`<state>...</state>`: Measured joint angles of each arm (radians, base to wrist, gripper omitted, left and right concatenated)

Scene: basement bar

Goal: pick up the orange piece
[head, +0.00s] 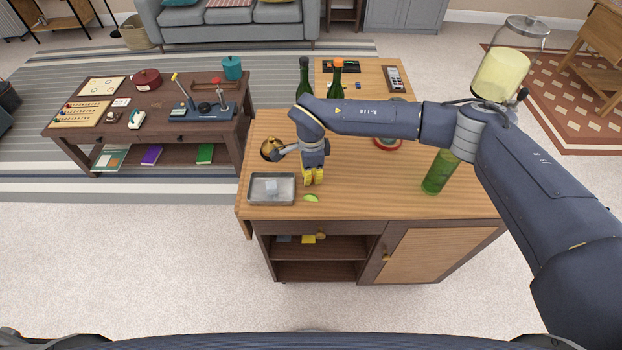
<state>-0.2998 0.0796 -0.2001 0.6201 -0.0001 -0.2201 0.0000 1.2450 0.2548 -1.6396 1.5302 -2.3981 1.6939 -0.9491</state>
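I cannot make out an orange piece in the head view; my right gripper and arm hide part of the bar top. My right gripper (313,177) points down over the wooden bar cabinet (370,205), near its front left. Its yellow fingertips are close together, and I cannot tell whether they hold anything. A green lime-like wedge (311,198) lies just in front of the fingertips. A metal tray (258,202) with a pale clear cube in it sits to the left of them. My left gripper is not in view.
A gold round vessel (269,146) stands behind the tray. A green bottle (440,172) stands on the right, under my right arm. Dark bottles (304,78) stand at the back. A low dark table (160,105) with games is at left. The front middle of the top is clear.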

